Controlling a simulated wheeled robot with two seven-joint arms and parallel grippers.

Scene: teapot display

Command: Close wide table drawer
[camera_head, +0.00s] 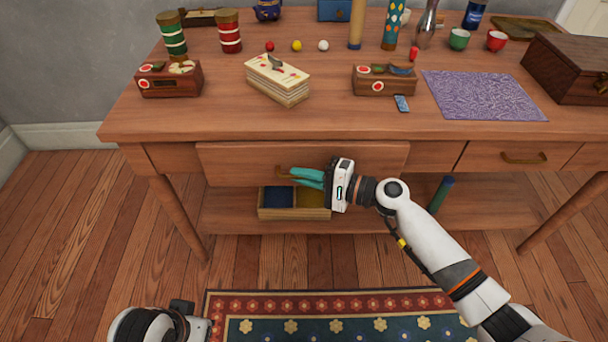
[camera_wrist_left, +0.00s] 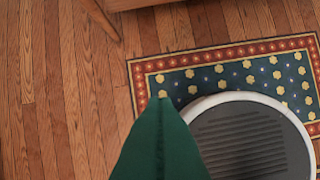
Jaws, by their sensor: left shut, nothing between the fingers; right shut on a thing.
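The wide table drawer (camera_head: 240,160) is the long wooden front under the left and middle part of the table (camera_head: 330,122). Its front appears to stand slightly proud of the table frame; how far is hard to tell. My right gripper (camera_head: 293,175) has its teal fingers on the drawer's handle (camera_head: 283,172), shut on it. The fingers hide most of the handle. My left gripper is low over the floor, away from the drawer. Its green fingers are together and empty in the left wrist view (camera_wrist_left: 160,108).
A wooden box (camera_head: 294,214) with coloured compartments sits on the low shelf below the drawer. A smaller drawer (camera_head: 515,157) is at the right. The tabletop holds boxes, tins, balls and a purple mat (camera_head: 483,95). A patterned rug (camera_head: 330,303) lies in front.

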